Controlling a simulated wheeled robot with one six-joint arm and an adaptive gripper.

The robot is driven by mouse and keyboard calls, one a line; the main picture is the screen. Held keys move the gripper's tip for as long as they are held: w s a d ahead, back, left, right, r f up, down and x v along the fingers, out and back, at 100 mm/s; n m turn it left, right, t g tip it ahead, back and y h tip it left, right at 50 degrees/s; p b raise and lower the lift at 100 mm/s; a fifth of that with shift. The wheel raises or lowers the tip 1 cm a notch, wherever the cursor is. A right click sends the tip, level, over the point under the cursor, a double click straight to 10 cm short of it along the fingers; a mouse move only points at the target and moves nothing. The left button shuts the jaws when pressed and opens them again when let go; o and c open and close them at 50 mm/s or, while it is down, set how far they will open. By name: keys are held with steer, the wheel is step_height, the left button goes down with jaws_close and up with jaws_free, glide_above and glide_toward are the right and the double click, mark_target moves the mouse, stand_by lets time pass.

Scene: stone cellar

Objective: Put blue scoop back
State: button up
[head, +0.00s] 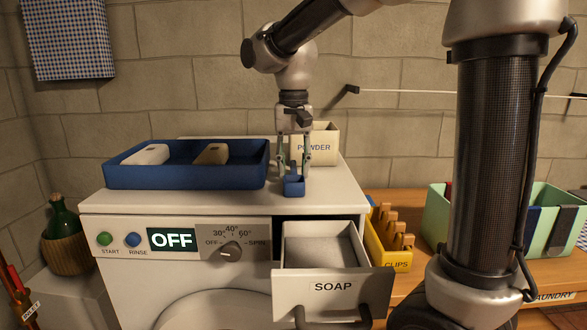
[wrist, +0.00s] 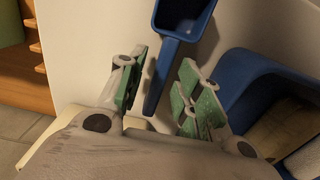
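The blue scoop (head: 293,186) is on the white washing machine's top, close to the right end of the blue tray. In the wrist view its bowl (wrist: 182,16) is at the top and its handle runs down between my finger pads. My gripper (head: 294,162) points down right over the scoop. In the wrist view my gripper (wrist: 160,92) has its green-padded fingers apart on either side of the handle, with gaps visible. The cream POWDER box (head: 317,150) stands just behind my gripper, which partly hides it.
The blue tray (head: 187,179) holds a white bar (head: 146,154) and a brown bar (head: 212,154). The SOAP drawer (head: 334,286) is pulled open below. A yellow CLIPS box (head: 397,260) and a green divided bin (head: 437,212) stand on the wooden bench at right.

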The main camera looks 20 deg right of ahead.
mark_target(294, 168)
step_height(294, 168, up, 11)
stand_by(0.3)
stand_by(0.4)
